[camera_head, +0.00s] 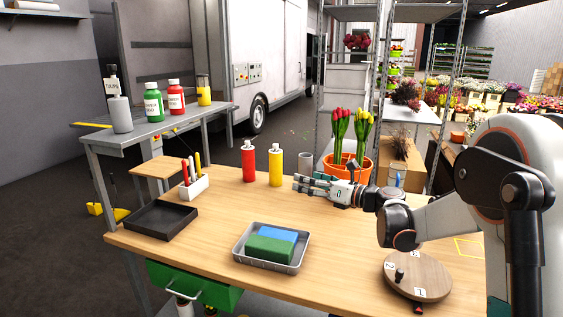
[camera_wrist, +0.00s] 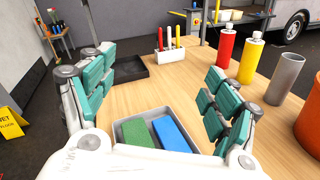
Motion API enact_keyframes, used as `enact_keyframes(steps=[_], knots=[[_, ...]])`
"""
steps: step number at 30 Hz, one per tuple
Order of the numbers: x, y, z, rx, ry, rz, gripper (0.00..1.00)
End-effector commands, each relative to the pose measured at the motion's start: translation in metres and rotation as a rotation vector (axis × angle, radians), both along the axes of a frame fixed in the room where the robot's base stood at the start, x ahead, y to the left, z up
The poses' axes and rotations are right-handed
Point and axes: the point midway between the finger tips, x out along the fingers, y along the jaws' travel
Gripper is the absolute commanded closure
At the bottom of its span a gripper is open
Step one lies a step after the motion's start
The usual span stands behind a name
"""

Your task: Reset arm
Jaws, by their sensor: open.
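My gripper (camera_head: 318,187) reaches over the wooden table from the right in the head view, fingers pointing left. In the wrist view my gripper (camera_wrist: 155,97) has its two teal-padded fingers spread wide apart with nothing between them. An orange pot (camera_head: 347,166) with red and yellow tulips (camera_head: 350,130) stands behind my gripper. The pot's edge also shows at the right of the wrist view (camera_wrist: 310,122). My arm (camera_head: 400,222) comes in from the right and hides part of the table.
A grey tray (camera_head: 294,266) holds a green and a blue block. A black tray (camera_head: 160,232), a white marker holder (camera_head: 193,187), a red bottle (camera_head: 249,161), a yellow bottle (camera_head: 276,165) and a grey cylinder (camera_head: 305,165) stand around. A round wooden board (camera_head: 430,279) lies front right.

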Motion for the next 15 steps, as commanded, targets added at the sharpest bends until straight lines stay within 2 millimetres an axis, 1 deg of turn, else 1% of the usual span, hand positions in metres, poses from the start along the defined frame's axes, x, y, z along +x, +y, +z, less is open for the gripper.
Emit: enact_keyframes(steps=[1, 3, 6, 9, 10, 12, 14, 15], knots=[[-0.003, -0.004, 0.028, 0.081, 0.022, -0.061, 0.19], [-0.005, -0.014, 0.063, 0.207, 0.060, -0.152, 0.19], [-0.012, -0.033, 0.105, 0.396, 0.122, -0.273, 0.19], [-0.025, -0.056, 0.137, 0.591, 0.194, -0.389, 0.19], [-0.030, -0.063, 0.145, 0.651, 0.218, -0.423, 0.19], [-0.043, -0.080, 0.158, 0.791, 0.274, -0.498, 0.19], [-0.056, -0.095, 0.165, 0.913, 0.327, -0.560, 0.19], [-0.066, -0.104, 0.168, 0.994, 0.363, -0.601, 0.19]])
